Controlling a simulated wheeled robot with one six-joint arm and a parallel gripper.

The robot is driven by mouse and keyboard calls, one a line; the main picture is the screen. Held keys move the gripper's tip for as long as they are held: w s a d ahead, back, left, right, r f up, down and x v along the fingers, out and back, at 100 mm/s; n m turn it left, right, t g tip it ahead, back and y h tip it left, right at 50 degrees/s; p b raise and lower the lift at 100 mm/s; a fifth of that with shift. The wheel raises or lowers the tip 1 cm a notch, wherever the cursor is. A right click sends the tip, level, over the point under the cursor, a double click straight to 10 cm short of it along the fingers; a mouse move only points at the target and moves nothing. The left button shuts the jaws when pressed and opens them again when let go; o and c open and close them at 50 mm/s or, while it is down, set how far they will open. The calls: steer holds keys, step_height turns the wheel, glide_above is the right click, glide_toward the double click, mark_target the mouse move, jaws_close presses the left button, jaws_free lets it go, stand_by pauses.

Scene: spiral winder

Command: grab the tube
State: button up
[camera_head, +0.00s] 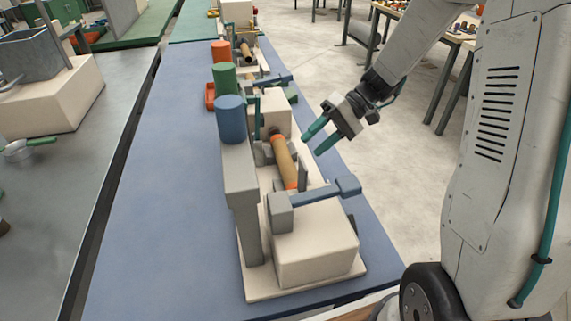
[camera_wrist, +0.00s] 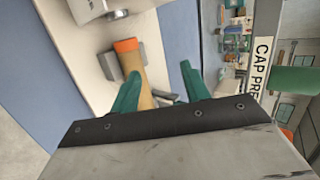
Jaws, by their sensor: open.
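A tan tube (camera_head: 285,165) with an orange end lies in the near spiral winder (camera_head: 318,240), between its cream blocks. My gripper (camera_head: 311,146) is open and empty, with teal fingers pointing down and left. It hangs to the right of the tube and looks above it, apart from it. In the wrist view the tube (camera_wrist: 131,64) shows beyond my gripper (camera_wrist: 158,78), nearer the left finger, which hides part of it. The tube's orange end (camera_wrist: 125,45) faces away from my gripper there.
A grey post with a blue cylinder (camera_head: 231,118) stands left of the tube, with green (camera_head: 225,77) and orange (camera_head: 221,52) cylinders behind. Another winder with a tube (camera_head: 246,51) stands farther back.

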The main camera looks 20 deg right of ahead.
mark_target(286, 164)
steer(key=w+d+f+y, duration=0.1)
steer(key=w+f, duration=0.1)
steer(key=w+d+f+t+y, duration=0.1)
steer(key=w+f, duration=0.1)
steer(key=f, duration=0.1)
steer(key=w+d+f+m+t, duration=0.1)
steer(key=w+f, duration=0.1)
steer(key=f, duration=0.1)
steer(key=shift+w+d+f+y, duration=0.1)
steer(key=shift+w+f+y, duration=0.15)
steer(key=shift+y, duration=0.15)
steer(key=shift+f, duration=0.2)
steer(key=shift+t, duration=0.3)
steer(key=x, duration=0.7)
steer(key=shift+w+a, duration=0.2)
steer(key=shift+a, duration=0.15)
steer(key=c, duration=0.6)
